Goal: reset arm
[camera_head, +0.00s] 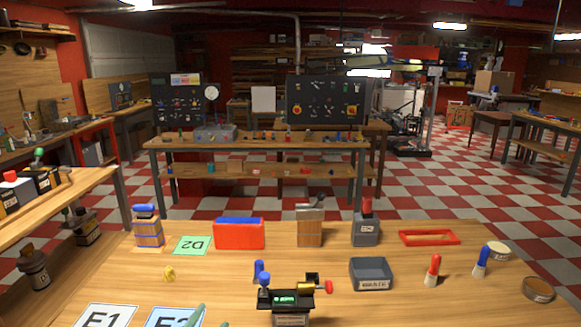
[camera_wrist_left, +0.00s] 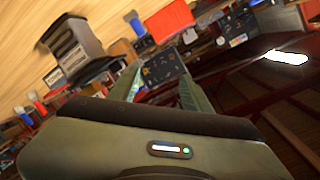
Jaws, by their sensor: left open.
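My left gripper (camera_head: 207,319) barely shows at the bottom edge of the head view, with only its green fingertips in sight, over the front of the table. In the left wrist view my left gripper (camera_wrist_left: 160,88) shows two green fingers spread apart with nothing between them. Its view is tilted, and table items show beyond the fingers. My right gripper is in neither view.
On the table stand a red box with blue contents (camera_head: 239,235), a grey tray (camera_head: 371,273), a red frame (camera_head: 429,238), a wooden block (camera_head: 310,233) and a blue-topped wooden container (camera_head: 148,230). A green D2 card (camera_head: 193,245) lies flat. A side bench (camera_head: 70,190) stands at left.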

